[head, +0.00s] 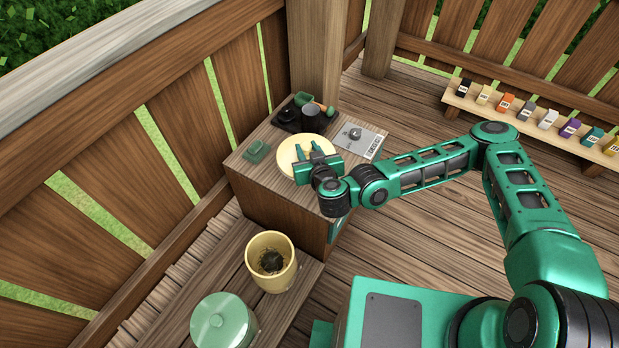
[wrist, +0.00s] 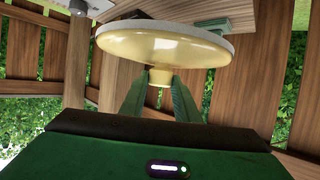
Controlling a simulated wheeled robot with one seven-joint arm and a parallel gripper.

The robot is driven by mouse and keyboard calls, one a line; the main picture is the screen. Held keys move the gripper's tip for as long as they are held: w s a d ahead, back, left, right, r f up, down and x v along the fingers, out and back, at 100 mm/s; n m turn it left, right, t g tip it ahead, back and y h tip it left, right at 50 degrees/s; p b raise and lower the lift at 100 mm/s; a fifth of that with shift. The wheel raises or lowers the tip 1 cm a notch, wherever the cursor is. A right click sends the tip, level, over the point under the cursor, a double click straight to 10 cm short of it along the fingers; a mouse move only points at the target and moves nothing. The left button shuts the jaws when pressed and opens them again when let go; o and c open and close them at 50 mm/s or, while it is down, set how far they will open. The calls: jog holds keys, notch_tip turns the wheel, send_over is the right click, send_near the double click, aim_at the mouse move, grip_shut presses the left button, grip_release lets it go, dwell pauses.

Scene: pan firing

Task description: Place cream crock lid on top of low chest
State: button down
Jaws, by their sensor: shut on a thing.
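The cream crock lid (head: 288,159) is a pale yellow disc over the top of the low chest (head: 258,194) in the head view. My gripper (head: 309,150) is shut on the lid's small knob. In the wrist view the lid (wrist: 165,45) shows its glossy face and knob, with my gripper's two green fingers (wrist: 160,82) on either side of the knob. The lid looks roughly level. I cannot tell whether its underside touches the chest top. The lid and gripper hide part of that top.
The open cream crock (head: 290,276) and a green lidded jar (head: 223,322) stand on the lower bench in front.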

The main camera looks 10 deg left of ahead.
aim_at(283, 161)
jog(key=s+a, duration=0.1)
jog(key=s, duration=0.1)
jog(key=s+a+f, duration=0.1)
jog(key=s+a, duration=0.1)
jog(key=s+a+f, duration=0.1)
jog(key=s+a, duration=0.1)
jog(key=shift+s+a+f, duration=0.15)
jog(key=shift+s, duration=0.15)
jog(key=shift+w+d+f, duration=1.1)
jog(key=shift+w+f, duration=0.45)
jog(key=shift+f, duration=0.3)
jog(key=shift+w+d+f, duration=1.15)
jog(key=shift+w+f, duration=0.35)
jog(key=shift+f, duration=0.3)
jog(key=shift+w+d+f, duration=1.1)
jog(key=shift+w+f, duration=0.45)
jog(key=shift+f, duration=0.3)
jog(key=c, duration=1.4)
grip_release()
jog(key=shift+o, duration=0.2)
jog(key=v, duration=1.2)
